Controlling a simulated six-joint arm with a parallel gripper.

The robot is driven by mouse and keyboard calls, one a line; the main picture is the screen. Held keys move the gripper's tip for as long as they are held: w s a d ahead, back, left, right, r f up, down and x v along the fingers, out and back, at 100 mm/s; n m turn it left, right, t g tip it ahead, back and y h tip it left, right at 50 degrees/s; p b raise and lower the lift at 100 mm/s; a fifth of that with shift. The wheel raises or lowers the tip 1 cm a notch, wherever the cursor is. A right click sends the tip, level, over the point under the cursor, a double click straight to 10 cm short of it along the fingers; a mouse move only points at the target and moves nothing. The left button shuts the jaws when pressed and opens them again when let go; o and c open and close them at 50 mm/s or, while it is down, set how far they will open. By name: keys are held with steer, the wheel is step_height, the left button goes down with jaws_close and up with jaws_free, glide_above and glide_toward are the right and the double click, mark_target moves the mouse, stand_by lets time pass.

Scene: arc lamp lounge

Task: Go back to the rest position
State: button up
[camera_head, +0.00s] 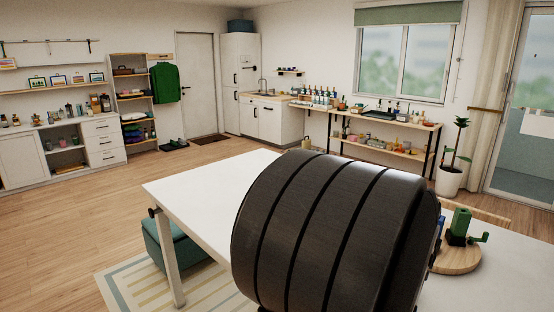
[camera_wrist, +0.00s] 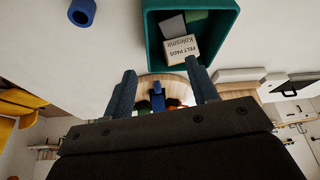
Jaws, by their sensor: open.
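My gripper (camera_wrist: 160,67) shows in the wrist view with its two dark blue-grey fingers spread apart. Nothing is held between them. Beyond the fingers is a round wooden board (camera_wrist: 174,80) with a blue piece (camera_wrist: 157,101) and small green and red parts on it, partly hidden by my gripper. In the head view, my gripper cannot be made out; a large dark part of my arm covers the middle foreground.
A blue ring (camera_wrist: 82,12) lies on the white table (camera_head: 205,190). In the head view, a green object (camera_head: 460,222) stands on the round board (camera_head: 457,262) at right. The table's left part is bare.

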steer(key=s+d+f+m+g+h, duration=0.15)
steer(key=s+m, duration=0.35)
steer(key=s, duration=0.8)
steer(key=s+d+f+m+g+h, duration=0.1)
steer(key=s+d+f+m, duration=0.2)
steer(key=s, duration=0.9)
steer(key=w+f+m, duration=0.1)
steer(key=w+f, duration=0.1)
steer(key=w, duration=0.3)
steer(key=shift+w+a, duration=0.3)
steer(key=shift+a, duration=0.05)
steer(key=shift+y, duration=0.25)
